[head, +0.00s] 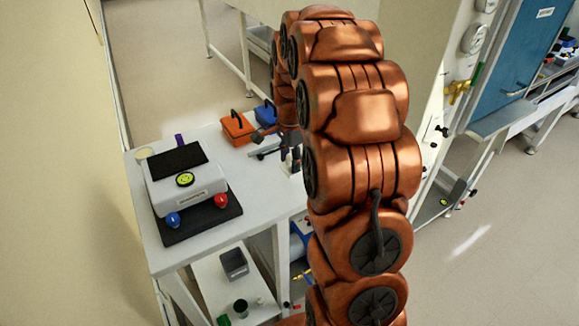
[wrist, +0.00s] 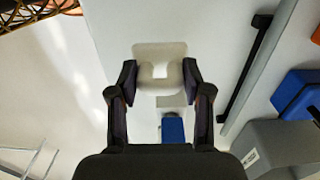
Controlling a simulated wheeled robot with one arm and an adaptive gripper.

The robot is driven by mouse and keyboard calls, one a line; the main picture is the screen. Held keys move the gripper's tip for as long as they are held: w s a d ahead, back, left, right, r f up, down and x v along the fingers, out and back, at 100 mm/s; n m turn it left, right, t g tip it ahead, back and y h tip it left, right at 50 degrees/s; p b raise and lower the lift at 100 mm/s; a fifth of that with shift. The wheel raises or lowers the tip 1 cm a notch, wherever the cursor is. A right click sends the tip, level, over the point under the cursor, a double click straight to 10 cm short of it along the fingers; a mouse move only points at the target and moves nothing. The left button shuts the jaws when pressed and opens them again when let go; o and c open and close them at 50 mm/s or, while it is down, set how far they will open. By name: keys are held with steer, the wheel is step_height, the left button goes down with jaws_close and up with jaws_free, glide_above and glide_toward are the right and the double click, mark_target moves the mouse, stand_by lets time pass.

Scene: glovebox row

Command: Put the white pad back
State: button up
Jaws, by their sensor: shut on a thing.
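The white pad (wrist: 160,52) is a pale, rounded slab with a notch, seen between the fingertips in the wrist view. My gripper (wrist: 160,80) is shut on it, one dark finger at each side. The pad is over a white surface (wrist: 115,25); I cannot tell whether it touches it. In the head view my arm covers much of the right half and the gripper end is by the table's right side, largely hidden. I cannot make out the pad clearly there.
The white table (head: 235,190) holds a white device (head: 187,187) on a black mat, an orange box (head: 238,128) and a blue box (head: 265,113). A grey bin (head: 234,263) stands on the lower shelf. The wrist view shows a black bar (wrist: 247,78) right of the gripper.

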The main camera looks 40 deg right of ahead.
mark_target(289, 166)
steer(key=shift+w, duration=0.3)
step_height(289, 166, down, 3)
steer(key=shift+s+r+p, duration=0.15)
steer(key=shift+p, duration=0.75)
steer(key=shift+f, duration=0.5)
steer(key=shift+f, duration=0.2)
steer(key=o, duration=1.1)
steer(key=shift+r, duration=0.1)
